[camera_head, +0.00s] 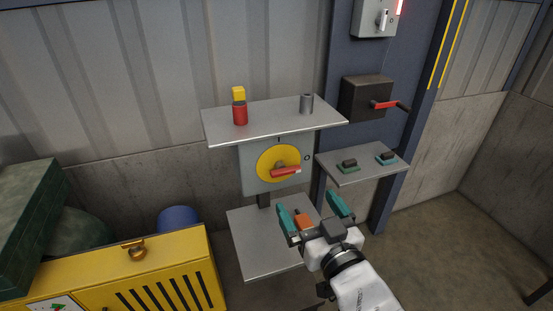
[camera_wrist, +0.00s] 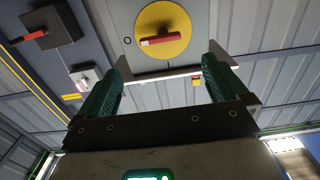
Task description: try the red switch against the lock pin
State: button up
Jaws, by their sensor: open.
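The red switch handle (camera_head: 286,172) sits on a round yellow disc (camera_head: 266,157) on a grey box between shelves. It points right, near the O mark; an I mark is above the disc. In the wrist view the red handle (camera_wrist: 163,40) lies across the yellow disc (camera_wrist: 150,18), its end toward the O. My gripper (camera_head: 308,203) is open, below and in front of the switch, apart from it. In the wrist view my gripper (camera_wrist: 162,75) has two green fingers with nothing between them. I cannot make out a lock pin at the switch.
A side shelf (camera_head: 365,174) holds two small dark blocks. A dark box with a red lever (camera_head: 384,105) is on the blue post. A yellow cabinet (camera_head: 180,255) stands left.

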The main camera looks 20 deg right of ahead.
aim_at(287, 172)
jog(key=w+p, duration=0.2)
jog(key=w, duration=0.8)
jog(key=shift+w, duration=0.35)
jog(key=shift+c, duration=0.4)
jog(key=c, duration=0.9)
jog(key=shift+r+n+p, duration=0.1)
jog(key=shift+n+p, duration=0.25)
jog(key=shift+n, duration=0.45)
jog(key=shift+c, duration=0.2)
jog(key=o, duration=1)
